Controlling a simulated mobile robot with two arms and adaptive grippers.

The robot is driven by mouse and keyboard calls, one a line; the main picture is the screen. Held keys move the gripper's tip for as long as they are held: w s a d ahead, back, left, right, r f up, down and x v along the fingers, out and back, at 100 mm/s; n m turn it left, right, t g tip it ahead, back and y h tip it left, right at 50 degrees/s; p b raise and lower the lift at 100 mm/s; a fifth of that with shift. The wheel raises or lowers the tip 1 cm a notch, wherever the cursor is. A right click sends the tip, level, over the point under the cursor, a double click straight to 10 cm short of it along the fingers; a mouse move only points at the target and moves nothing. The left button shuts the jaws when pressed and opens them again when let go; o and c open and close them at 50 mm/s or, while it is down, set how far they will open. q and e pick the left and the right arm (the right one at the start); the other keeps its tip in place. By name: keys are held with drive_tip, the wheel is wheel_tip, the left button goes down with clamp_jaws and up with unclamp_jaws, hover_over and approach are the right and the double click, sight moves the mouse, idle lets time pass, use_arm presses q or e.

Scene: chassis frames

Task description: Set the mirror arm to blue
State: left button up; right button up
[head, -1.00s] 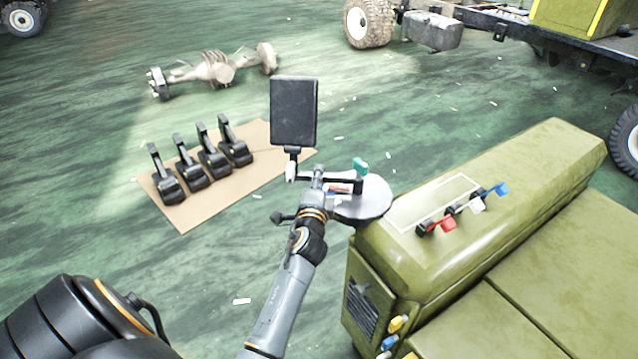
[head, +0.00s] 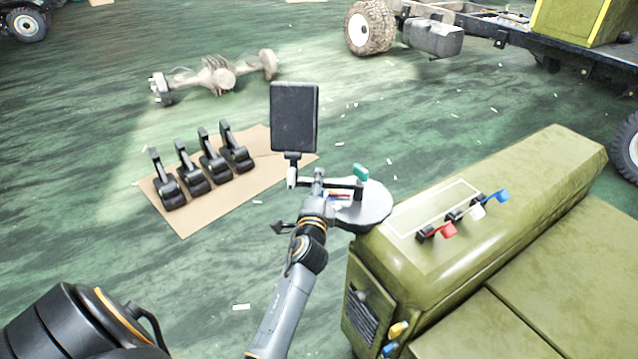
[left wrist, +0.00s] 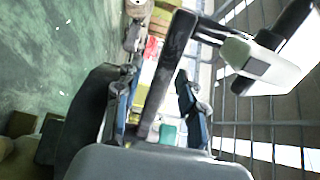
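The mirror (head: 295,117) is a dark upright panel on a short stem. Its thin mirror arm (head: 330,181) runs above a round grey disc (head: 378,205) at the vehicle's corner, with a teal knob (head: 360,172) at the disc end. Small coloured marks (head: 340,195) show on the disc, partly hidden by my gripper. My left gripper (head: 318,180) is at the mirror arm. In the left wrist view, a dark bar (left wrist: 168,75) passes between the spread fingers of this gripper (left wrist: 158,72), with a gap at the left finger. Which mark the arm points to I cannot tell. My right gripper is out of view.
The olive vehicle body (head: 520,190) fills the lower right, with red (head: 442,231), white (head: 474,211) and blue (head: 497,196) levers on top. Several black lever units stand on a cardboard sheet (head: 240,180) on the left. An axle (head: 215,78) lies behind. Green floor is open between.

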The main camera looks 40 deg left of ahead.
use_arm(q)
drive_tip(key=v, duration=0.7)
